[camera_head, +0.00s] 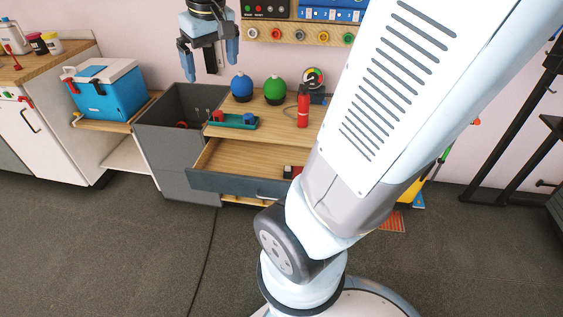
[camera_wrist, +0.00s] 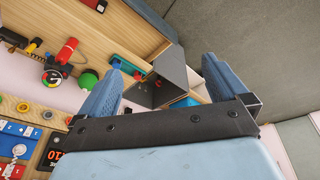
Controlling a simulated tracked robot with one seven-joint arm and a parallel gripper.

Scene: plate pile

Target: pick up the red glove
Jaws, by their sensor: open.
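I cannot make out a red glove for certain. A small red item (camera_head: 183,125) lies inside the grey open bin (camera_head: 166,152), mostly hidden by the bin's wall; its shape is too small to tell. The bin also shows in the wrist view (camera_wrist: 174,72), between my fingers. A red and black item (camera_head: 292,171) sits at the right of the open drawer (camera_head: 230,181), partly behind my arm. My gripper (camera_head: 210,66) is open and empty, high above the bin and the counter; its two blue fingers (camera_wrist: 163,62) show spread apart in the wrist view.
The wooden counter holds a blue round-bodied object (camera_head: 241,87), a green one (camera_head: 275,90), a red cylinder (camera_head: 303,106), a gauge (camera_head: 313,77) and a teal tray (camera_head: 232,121). A blue cooler (camera_head: 106,90) stands left of the bin. Floor in front is clear.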

